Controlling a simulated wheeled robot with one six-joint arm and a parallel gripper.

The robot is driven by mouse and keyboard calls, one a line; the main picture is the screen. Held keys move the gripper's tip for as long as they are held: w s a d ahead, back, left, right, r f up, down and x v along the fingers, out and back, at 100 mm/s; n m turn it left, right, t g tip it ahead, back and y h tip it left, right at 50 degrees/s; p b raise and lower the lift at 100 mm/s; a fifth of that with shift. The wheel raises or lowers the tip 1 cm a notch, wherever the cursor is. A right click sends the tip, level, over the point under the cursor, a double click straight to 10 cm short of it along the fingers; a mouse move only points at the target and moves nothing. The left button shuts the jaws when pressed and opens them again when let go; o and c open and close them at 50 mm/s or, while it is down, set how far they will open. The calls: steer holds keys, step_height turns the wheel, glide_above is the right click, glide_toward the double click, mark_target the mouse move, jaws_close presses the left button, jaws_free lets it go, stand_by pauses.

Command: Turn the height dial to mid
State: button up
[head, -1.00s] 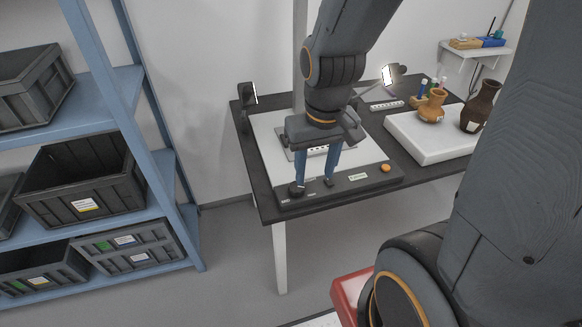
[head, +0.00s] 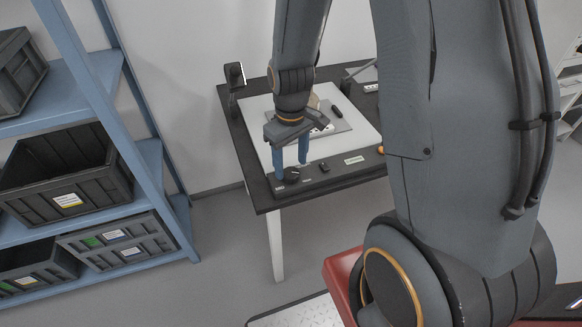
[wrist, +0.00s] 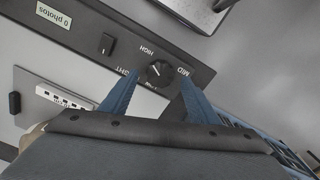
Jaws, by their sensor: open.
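The height dial (wrist: 160,73) is a round black knob on the dark front panel (wrist: 88,22). In the wrist view the words HIGH and MID are printed around it, with a partly covered label beside it. I cannot tell for sure where its pointer is set. It also shows in the head view (head: 292,175) at the panel's left end. My gripper (wrist: 159,80) is open, its blue fingers reaching toward the dial, one on each side of it in the picture. In the head view my gripper (head: 290,168) is right above the dial; I cannot tell whether the fingers touch it.
A black rocker switch (wrist: 107,43) and a display reading "0 photos" (wrist: 54,16) share the panel. An orange button (head: 381,149) is at its right end. A small device on a stand (head: 235,75) rises at the table's back left. Shelving with dark bins (head: 65,175) stands left.

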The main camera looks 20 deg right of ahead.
mark_target(291, 174)
steer(key=shift+f, duration=1.35)
steer(key=c, duration=1)
steer(key=shift+c, duration=0.2)
steer(key=shift+m, duration=0.3)
